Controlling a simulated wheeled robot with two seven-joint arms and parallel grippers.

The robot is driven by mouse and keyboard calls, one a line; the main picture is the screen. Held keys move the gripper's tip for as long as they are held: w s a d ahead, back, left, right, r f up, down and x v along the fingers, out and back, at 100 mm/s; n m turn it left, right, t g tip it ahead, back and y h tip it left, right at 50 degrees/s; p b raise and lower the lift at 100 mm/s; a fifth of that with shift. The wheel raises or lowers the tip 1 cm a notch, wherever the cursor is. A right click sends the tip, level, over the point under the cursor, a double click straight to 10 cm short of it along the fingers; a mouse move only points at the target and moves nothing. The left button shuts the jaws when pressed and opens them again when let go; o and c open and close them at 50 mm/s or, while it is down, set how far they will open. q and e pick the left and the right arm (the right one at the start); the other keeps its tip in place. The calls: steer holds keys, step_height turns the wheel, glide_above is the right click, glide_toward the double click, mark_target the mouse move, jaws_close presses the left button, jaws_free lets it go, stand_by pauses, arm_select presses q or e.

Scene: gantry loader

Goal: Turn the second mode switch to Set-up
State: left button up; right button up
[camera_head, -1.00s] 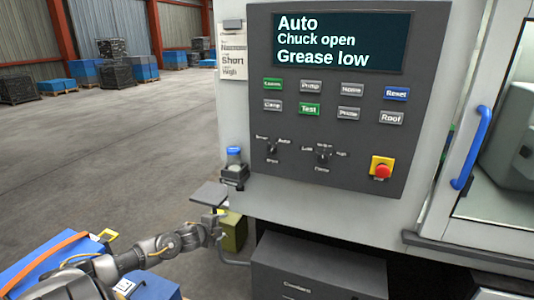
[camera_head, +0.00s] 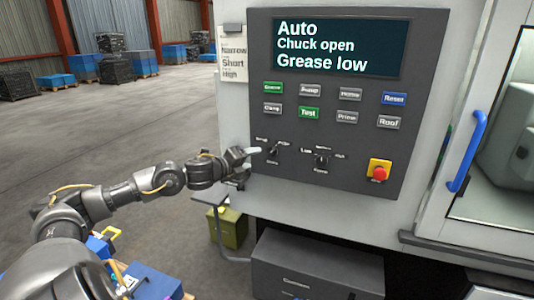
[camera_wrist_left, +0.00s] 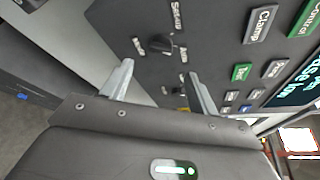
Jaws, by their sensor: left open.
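The dark left rotary switch (camera_head: 273,152) is on the lower left of the grey control panel. It also shows in the left wrist view (camera_wrist_left: 163,45), where a Set-up label (camera_wrist_left: 177,14) stands beside it. Its handle seems to lean to the upper right in the head view. A second rotary switch (camera_head: 321,160) is to its right. My left gripper (camera_head: 252,153) is open and empty just left of the left switch. Its fingertips (camera_wrist_left: 158,68) are short of that switch, with no contact visible.
The display (camera_head: 340,43) reads Auto, Chuck open, Grease low. Several push buttons (camera_head: 309,113) lie above the switches. A red stop button (camera_head: 379,173) is at lower right, and a blue door handle (camera_head: 467,152) farther right. A grey drawer box (camera_head: 318,265) stands below.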

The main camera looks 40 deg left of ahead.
mark_target(270, 154)
arm_select(q)
steer(key=w+p, duration=0.1)
steer(key=w, duration=0.1)
steer(key=w+f, duration=0.1)
steer(key=w, duration=0.2)
steer(key=w+p, duration=0.1)
steer(key=w, duration=0.2)
steer(key=shift+d+f+p, duration=0.15)
steer(key=shift+p, duration=0.2)
steer(key=shift+w+f, duration=0.2)
steer(key=shift+w, duration=0.25)
steer(key=shift+c, duration=0.4)
steer(key=c, duration=0.9)
